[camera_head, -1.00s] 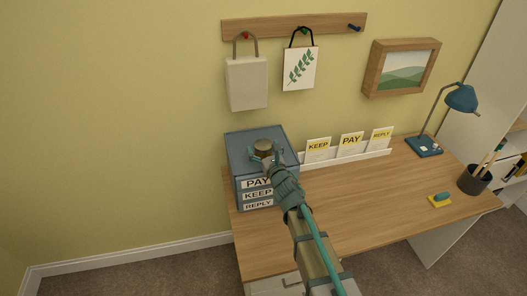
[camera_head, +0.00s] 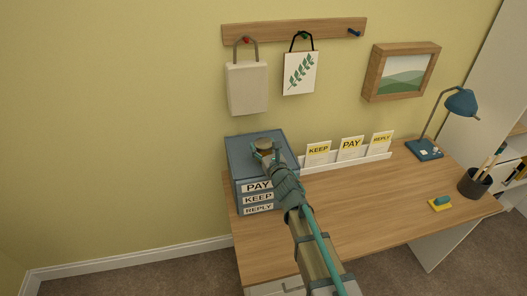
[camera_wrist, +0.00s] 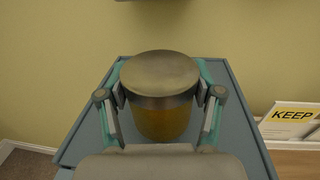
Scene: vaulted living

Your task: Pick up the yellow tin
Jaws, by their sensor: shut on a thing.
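The yellow tin (camera_wrist: 163,122) has an amber-yellow body and a wide, dull metal lid. It is upright between the fingers of my gripper (camera_wrist: 160,98) in the wrist view, with one finger against each side. In the head view the tin (camera_head: 264,145) shows small over the top of the blue-grey drawer unit, at the tip of my gripper (camera_head: 267,157). My gripper is shut on it. The tin's underside is hidden, so I cannot tell exactly how far it is from the unit's top.
The drawer unit (camera_head: 240,172), labelled PAY, KEEP and REPLY, stands at the desk's left end. A white card rack (camera_head: 345,161) is beside it. Bags hang above. A lamp (camera_head: 424,150), pen cup (camera_head: 474,182) and yellow-teal item (camera_head: 439,203) are right. The desk's middle (camera_head: 375,195) is clear.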

